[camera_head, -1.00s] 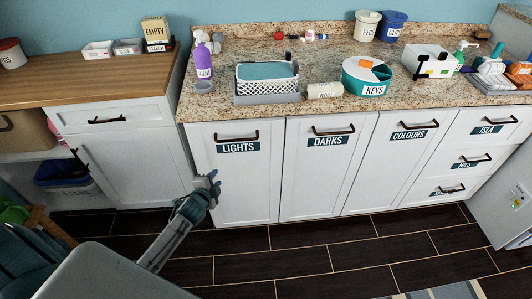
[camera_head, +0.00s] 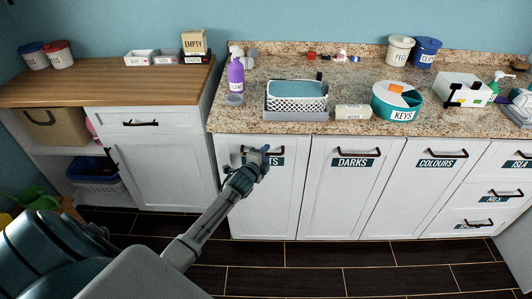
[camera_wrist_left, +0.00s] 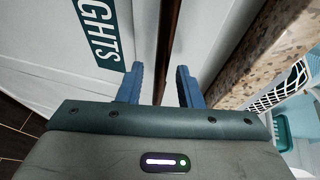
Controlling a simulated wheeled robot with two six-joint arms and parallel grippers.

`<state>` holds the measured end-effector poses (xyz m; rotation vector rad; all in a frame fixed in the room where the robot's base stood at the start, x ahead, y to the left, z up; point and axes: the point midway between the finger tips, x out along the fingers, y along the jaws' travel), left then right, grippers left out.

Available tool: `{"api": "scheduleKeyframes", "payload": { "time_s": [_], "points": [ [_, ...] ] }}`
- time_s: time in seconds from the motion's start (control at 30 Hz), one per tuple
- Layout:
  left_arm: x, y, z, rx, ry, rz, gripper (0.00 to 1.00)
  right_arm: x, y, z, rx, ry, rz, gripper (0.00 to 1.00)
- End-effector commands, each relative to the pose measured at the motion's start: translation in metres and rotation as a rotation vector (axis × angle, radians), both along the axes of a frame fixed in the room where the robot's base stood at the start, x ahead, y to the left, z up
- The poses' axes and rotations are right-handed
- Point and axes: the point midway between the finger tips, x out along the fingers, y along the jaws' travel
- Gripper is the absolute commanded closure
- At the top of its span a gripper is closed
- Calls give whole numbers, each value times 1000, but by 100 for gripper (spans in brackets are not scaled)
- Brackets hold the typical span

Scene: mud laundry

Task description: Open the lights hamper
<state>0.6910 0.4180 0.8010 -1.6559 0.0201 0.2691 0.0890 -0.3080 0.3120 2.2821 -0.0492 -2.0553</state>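The lights hamper (camera_head: 285,205) is a closed white front panel under the granite counter, left of the darks panel. Its dark bar handle (camera_head: 278,150) is partly hidden behind my left gripper (camera_head: 259,157), which also covers the start of the label. In the left wrist view the "LIGHTS" label (camera_wrist_left: 97,30) lies left of my left gripper (camera_wrist_left: 160,85). Its two blue fingers stand apart, with a dark bar (camera_wrist_left: 168,40), apparently the handle, running between them. I cannot tell if they touch it. My right gripper is not in view.
The darks (camera_head: 350,200) and colours (camera_head: 425,200) panels are closed to the right. The counter edge (camera_wrist_left: 265,45) is close to the right finger in the wrist view. A wooden-topped cabinet (camera_head: 160,170) stands left. The dark floor (camera_head: 300,265) in front looks clear.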

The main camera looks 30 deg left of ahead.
Motion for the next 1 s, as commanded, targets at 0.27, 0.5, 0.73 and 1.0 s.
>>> {"api": "scheduleKeyframes", "payload": {
  "time_s": [0.27, 0.5, 0.73, 1.0],
  "points": [
    [9, 1, -2, -2, 1, 0, 68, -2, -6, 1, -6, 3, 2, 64],
    [8, 1, -2, -2, 1, 0, 83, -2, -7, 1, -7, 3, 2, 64],
    [8, 1, -2, -2, 1, 0, 100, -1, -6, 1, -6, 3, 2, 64],
    [3, -2, -3, -1, 2, 0, 100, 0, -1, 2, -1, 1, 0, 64]
  ]
}}
